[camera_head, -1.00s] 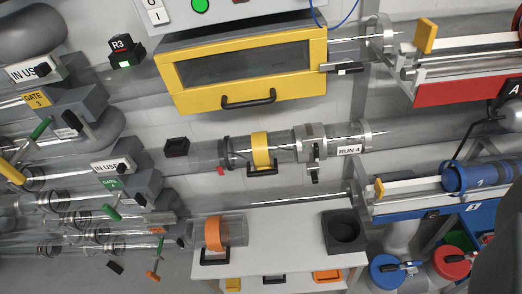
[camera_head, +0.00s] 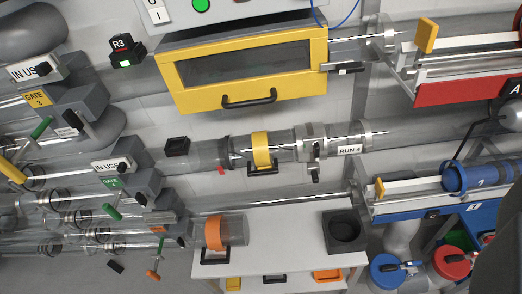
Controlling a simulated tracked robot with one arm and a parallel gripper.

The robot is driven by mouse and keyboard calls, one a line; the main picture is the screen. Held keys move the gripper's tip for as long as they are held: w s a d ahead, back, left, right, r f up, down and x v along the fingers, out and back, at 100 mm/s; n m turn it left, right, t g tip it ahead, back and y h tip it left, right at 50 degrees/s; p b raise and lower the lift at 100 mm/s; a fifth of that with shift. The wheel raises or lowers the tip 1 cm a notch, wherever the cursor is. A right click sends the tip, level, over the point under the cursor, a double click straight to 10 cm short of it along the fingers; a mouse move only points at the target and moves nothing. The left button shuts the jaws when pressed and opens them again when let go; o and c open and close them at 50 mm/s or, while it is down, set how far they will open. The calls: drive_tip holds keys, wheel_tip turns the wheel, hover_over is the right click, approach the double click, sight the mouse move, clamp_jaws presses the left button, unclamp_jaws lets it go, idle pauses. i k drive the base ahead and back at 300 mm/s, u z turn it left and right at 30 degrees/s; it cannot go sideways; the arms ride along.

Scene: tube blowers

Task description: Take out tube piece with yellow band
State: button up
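The clear tube piece with the yellow band (camera_head: 262,149) sits in the middle of the view, in line with the RUN 4 pipe. A dark handle (camera_head: 263,168) shows below its band. A dark collar (camera_head: 228,152) is at its left end. A metal flange clamp (camera_head: 312,143) with a dark lever is at its right end. My gripper's fingers are not in view, so I cannot see whether they hold anything. A dark, blurred shape at the lower right edge may be part of my own body.
A yellow-framed drawer (camera_head: 245,70) hangs above. Below, a white table (camera_head: 285,228) bears a tube piece with an orange band (camera_head: 213,232) and a dark square holder (camera_head: 345,231). Gate pipes and levers crowd the left; red and blue rod units stand right.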

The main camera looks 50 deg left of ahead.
sight(262, 149)
drive_tip(key=z, duration=2)
drive_tip(key=k, duration=1.8)
drive_tip(key=u, duration=1.25)
drive_tip(key=i, duration=1)
drive_tip(key=z, duration=0.05)
